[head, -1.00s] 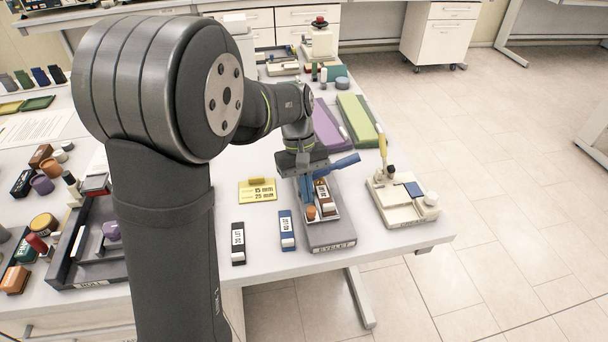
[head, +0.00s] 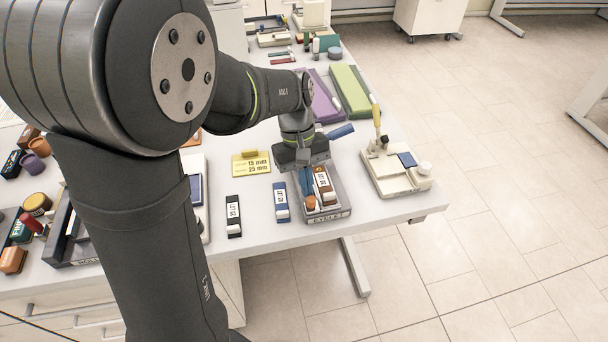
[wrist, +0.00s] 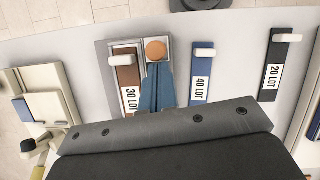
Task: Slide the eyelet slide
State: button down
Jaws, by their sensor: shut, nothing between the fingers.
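The eyelet slide is a grey base (head: 330,219) marked EYELET, near the table's front edge. A light carriage on it bears the brown 30 LOT block (head: 324,187) and an orange knob (head: 311,203). The carriage sits close to the base's labelled end. My gripper (head: 308,193) is shut and empty, its blue fingers pointing down right beside the knob. In the wrist view, the fingertips (wrist: 157,68) meet or nearly meet the orange knob (wrist: 156,50); contact is unclear. The brown block (wrist: 127,75) is beside the fingers. My gripper body hides the far part of the base.
A blue 40 LOT block (head: 281,202) and a black 20 LOT block (head: 233,216) stand to the left. A yellow card (head: 251,164) lies behind them. A cream device (head: 394,170) with a yellow handle stands at the right. Purple and green boards lie behind.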

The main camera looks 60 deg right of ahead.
jog(key=shift+s+a+f, duration=0.1)
jog(key=shift+s+a, duration=0.1)
jog(key=shift+a, duration=0.05)
jog(key=v, duration=1)
jog(key=shift+w+d, duration=0.2)
jog(key=shift+d, duration=0.1)
jog(key=shift+a+x, duration=0.2)
jog(key=shift+x, duration=4.45)
jog(key=shift+s, duration=0.15)
jog(key=c, duration=1.8)
grip_release()
jog(key=shift+d+r, duration=0.1)
jog(key=shift+r, duration=0.1)
jog(key=shift+c, duration=0.2)
jog(key=o, duration=1.8)
jog(key=d+r+t, duration=0.1)
jog(key=r, duration=0.3)
jog(key=s+d+r+m+t+h, duration=0.1)
jog(key=r, duration=0.4)
jog(key=d+r+t+h, duration=0.1)
jog(key=d+r, duration=0.1)
jog(key=r, duration=0.3)
jog(key=shift+s+r+m, duration=0.2)
jog(key=shift+s+m, duration=0.1)
jog(key=shift+m, duration=0.1)
jog(key=shift+o, duration=0.2)
notch_tip(320, 180, down, 10)
jog(key=shift+r, duration=0.2)
